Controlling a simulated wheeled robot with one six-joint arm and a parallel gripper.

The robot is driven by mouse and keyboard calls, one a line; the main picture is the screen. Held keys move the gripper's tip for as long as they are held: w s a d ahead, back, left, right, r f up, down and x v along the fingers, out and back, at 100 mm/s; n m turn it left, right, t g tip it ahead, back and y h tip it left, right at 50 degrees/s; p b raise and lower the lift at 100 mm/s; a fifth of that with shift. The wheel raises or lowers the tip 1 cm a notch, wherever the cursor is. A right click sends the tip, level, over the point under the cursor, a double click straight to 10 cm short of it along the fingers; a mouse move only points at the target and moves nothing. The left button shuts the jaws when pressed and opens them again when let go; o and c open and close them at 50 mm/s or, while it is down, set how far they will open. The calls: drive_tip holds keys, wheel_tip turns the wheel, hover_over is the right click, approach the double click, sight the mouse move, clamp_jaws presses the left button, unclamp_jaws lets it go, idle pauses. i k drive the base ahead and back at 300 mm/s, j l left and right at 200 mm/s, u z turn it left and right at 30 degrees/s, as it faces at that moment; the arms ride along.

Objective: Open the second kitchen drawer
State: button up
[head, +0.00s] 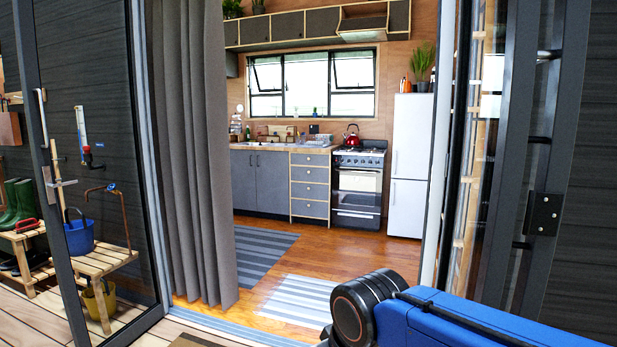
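A stack of several grey drawers with pale wooden edges stands across the room in the kitchen counter, between the grey double cupboard (259,181) and the stove (359,185). The second drawer from the top (309,175) looks shut, level with the others. The top drawer (309,160) above it also looks shut. Small knobs or handles are too small to make out clearly. Part of my arm shows at the bottom right, blue with a black joint. My gripper is not in view.
I am outside an open glass doorway with a threshold (230,328). A grey curtain (190,140) hangs on the left of the opening. Dark door frames (530,150) stand on the right. The wooden floor (330,255) inside is mostly clear, with striped rugs (258,258). A white fridge (408,165) stands beside the stove.

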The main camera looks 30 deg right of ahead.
sight(299, 174)
drive_tip(key=i+j+u, duration=0.1)
drive_tip(key=i+j, duration=0.3)
drive_tip(key=i+j+z, duration=0.15)
drive_tip(key=i, duration=0.35)
drive_tip(key=i+z, duration=0.2)
drive_tip(key=i, duration=0.35)
drive_tip(key=i+j+z, duration=0.15)
drive_tip(key=i+j, duration=0.15)
drive_tip(key=i, duration=0.2)
drive_tip(key=i+j+z, duration=0.15)
drive_tip(key=i, duration=0.3)
drive_tip(key=i+l+z, duration=0.2)
drive_tip(key=i+z, duration=0.8)
drive_tip(key=i+j+z, duration=0.3)
drive_tip(key=i+z, duration=0.15)
drive_tip(key=i, duration=0.2)
drive_tip(key=i+u, duration=0.15)
drive_tip(key=i, duration=0.4)
drive_tip(key=i+u, duration=0.1)
drive_tip(key=i, duration=0.45)
drive_tip(key=i+l+u, duration=0.15)
drive_tip(key=i, duration=0.4)
drive_tip(key=i+l+u, duration=0.35)
drive_tip(key=i, duration=0.45)
drive_tip(key=i+l+u, duration=0.4)
drive_tip(key=i, duration=0.35)
drive_tip(key=i+l+u, duration=0.35)
drive_tip(key=i+l, duration=0.35)
